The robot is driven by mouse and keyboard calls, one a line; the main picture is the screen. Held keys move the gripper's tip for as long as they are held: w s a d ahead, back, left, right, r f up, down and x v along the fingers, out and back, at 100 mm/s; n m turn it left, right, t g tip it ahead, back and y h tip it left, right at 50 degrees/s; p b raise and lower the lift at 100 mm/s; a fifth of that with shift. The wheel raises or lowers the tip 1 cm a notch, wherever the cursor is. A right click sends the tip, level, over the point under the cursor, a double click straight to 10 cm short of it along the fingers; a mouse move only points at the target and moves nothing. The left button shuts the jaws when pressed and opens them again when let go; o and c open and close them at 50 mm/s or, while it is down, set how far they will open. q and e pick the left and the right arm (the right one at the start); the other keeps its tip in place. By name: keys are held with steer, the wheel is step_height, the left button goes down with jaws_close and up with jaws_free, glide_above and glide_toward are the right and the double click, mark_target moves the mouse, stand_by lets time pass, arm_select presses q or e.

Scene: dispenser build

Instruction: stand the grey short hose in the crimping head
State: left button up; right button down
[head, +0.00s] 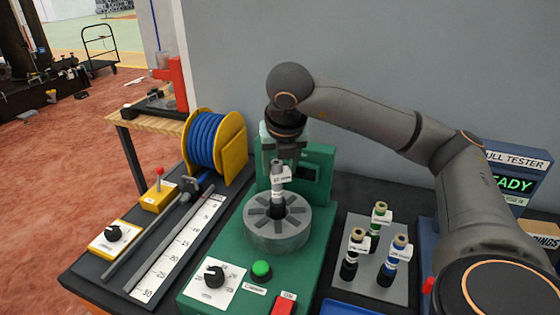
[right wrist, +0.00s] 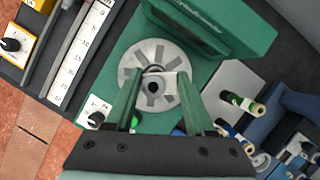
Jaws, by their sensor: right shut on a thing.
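The grey short hose (head: 277,183) is upright, with a white label and a dark lower part. My right gripper (head: 279,163) is shut on its upper end, reaching down from above. The crimping head (head: 277,241), a round grey ring of segmented jaws on the green machine, is right below. The hose's lower end is at the ring's central opening; how deep it sits cannot be told. In the right wrist view the gripper fingers (right wrist: 156,108) frame the crimping head (right wrist: 136,92), seen from above. My left gripper is not in view.
A grey rack (head: 350,268) with several labelled hoses stands to the right. A blue hose reel (head: 209,135), a ruler strip (head: 178,250) and a yellow switch box (head: 160,196) lie to the left. A green button (head: 262,269) and dial (head: 214,276) are in front.

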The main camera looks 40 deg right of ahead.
steer(key=shift+f, duration=0.65)
steer(key=shift+w+b, duration=0.1)
steer(key=shift+b, duration=0.4)
stand_by(0.6)
steer(key=shift+f+b, duration=0.6)
steer(key=c, duration=0.5)
jaws_free()
steer(key=shift+c, duration=0.2)
steer(key=p+v, duration=0.7)
steer(key=v, duration=0.4)
steer(key=shift+a, duration=0.15)
stand_by(0.5)
